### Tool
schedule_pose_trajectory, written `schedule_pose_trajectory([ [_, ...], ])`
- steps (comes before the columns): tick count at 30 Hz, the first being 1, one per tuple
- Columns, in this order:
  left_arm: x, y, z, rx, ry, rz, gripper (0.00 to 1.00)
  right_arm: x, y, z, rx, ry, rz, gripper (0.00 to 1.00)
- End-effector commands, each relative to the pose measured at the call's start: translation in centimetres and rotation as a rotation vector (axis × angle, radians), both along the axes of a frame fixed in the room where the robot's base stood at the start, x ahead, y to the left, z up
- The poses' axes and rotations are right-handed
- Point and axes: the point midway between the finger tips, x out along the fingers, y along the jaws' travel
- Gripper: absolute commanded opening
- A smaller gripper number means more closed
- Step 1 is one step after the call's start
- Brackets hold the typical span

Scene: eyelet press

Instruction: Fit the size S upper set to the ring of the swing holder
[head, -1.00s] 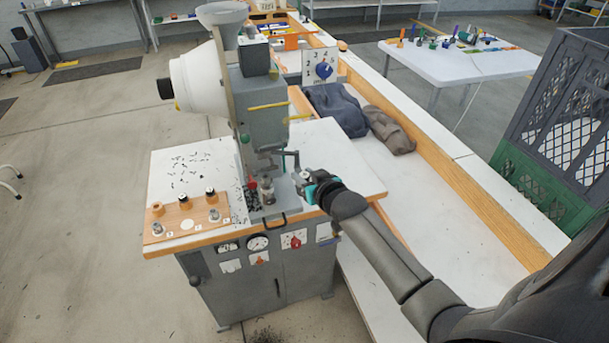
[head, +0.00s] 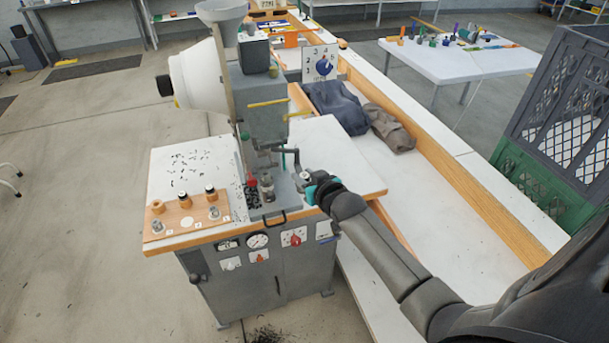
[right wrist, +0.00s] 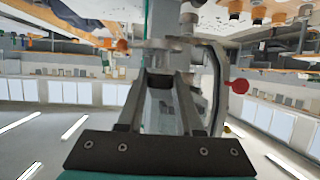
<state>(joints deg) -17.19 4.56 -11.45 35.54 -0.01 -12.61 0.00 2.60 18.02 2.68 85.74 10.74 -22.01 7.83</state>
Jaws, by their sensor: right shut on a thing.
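The eyelet press (head: 262,105) stands on a white-topped bench. Its grey swing holder (head: 292,153) reaches out to the right above the lower tooling. My right gripper (head: 300,180) is beside it, at the right of the press head. In the right wrist view its two fingers (right wrist: 160,75) are shut on a small silver piece, seemingly the upper set (right wrist: 160,50), close under the press parts. A curved grey arm (right wrist: 216,80) with a red knob (right wrist: 239,86) is just right of the fingers. The holder's ring and any contact with the set are unclear. My left gripper is out of view.
A wooden rack (head: 185,216) with several small sets stands at the bench's front left. A red-topped part (head: 252,183) and a metal post (head: 267,188) sit below the press head. Dark cloths (head: 338,108) lie behind. The bench top right of the press is clear.

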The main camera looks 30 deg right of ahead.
Motion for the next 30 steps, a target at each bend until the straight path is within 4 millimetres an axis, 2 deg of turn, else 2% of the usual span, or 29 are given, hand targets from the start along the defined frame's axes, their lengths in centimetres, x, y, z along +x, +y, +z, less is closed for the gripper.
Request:
schedule_pose_trajectory([
  [30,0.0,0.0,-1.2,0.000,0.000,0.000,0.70,0.0,0.0,-1.8,0.000,-0.002,0.000,0.00],
])
